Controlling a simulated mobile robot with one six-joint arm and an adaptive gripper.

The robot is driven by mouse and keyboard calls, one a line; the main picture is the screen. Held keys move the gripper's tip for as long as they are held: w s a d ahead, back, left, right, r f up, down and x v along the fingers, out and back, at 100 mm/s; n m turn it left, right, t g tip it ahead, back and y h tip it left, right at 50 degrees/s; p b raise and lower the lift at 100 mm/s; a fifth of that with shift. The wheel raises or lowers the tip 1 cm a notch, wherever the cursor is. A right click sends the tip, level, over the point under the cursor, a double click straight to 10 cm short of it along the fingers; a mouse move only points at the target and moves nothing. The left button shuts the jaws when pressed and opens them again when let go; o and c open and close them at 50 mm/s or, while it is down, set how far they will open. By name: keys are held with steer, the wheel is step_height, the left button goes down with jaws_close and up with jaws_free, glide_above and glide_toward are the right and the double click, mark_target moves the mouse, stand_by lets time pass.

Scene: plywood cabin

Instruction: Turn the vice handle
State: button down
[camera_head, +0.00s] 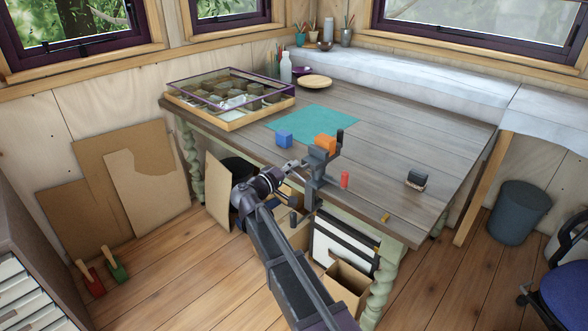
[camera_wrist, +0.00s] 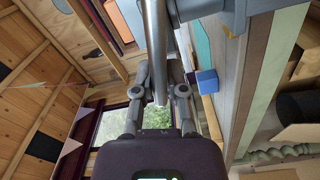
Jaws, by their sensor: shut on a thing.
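A dark grey vice (camera_head: 316,185) is fixed to the near edge of the wooden table, with an orange block (camera_head: 325,142) at its top. Part of the vice shows at the top of the wrist view (camera_wrist: 222,8). The handle runs from the top of that view down between the fingers. In the head view the handle is small and mostly hidden by my gripper.
On the table (camera_head: 400,150) are a blue cube (camera_head: 284,139), a red cylinder (camera_head: 345,180), a dark brush-like block (camera_head: 417,179), a teal mat (camera_head: 312,123) and a glass-lidded case (camera_head: 230,95). An open cardboard box (camera_head: 347,285) stands below. The table's right half is mostly clear.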

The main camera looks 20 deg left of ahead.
mark_target(301, 179)
steer(key=n, duration=0.2)
steer(key=f+n, duration=0.1)
steer(key=n, duration=0.1)
steer(key=shift+n+b, duration=0.3)
steer(key=shift+b, duration=0.1)
steer(key=d+n, duration=0.1)
steer(key=n, duration=0.6)
steer(key=s+d+f+n+b, duration=0.1)
steer(key=n, duration=0.7)
steer(key=d+n, duration=0.1)
steer(key=n, duration=0.6)
steer(key=shift+s+d+f+n, duration=0.15)
steer(key=shift+s+f+n, duration=0.1)
steer(key=shift+f+n, duration=0.05)
steer(key=n, duration=0.4)
steer(key=shift+s+d+r, duration=0.1)
steer(key=shift+d+r, duration=0.2)
steer(key=shift+s+d+r+n+p, duration=0.1)
steer(key=shift+r+n+p, duration=0.1)
steer(key=shift+n, duration=0.9)
steer(key=shift+d+r+n+p, duration=0.1)
steer(key=shift+n+p, duration=0.05)
steer(key=shift+n, duration=0.95)
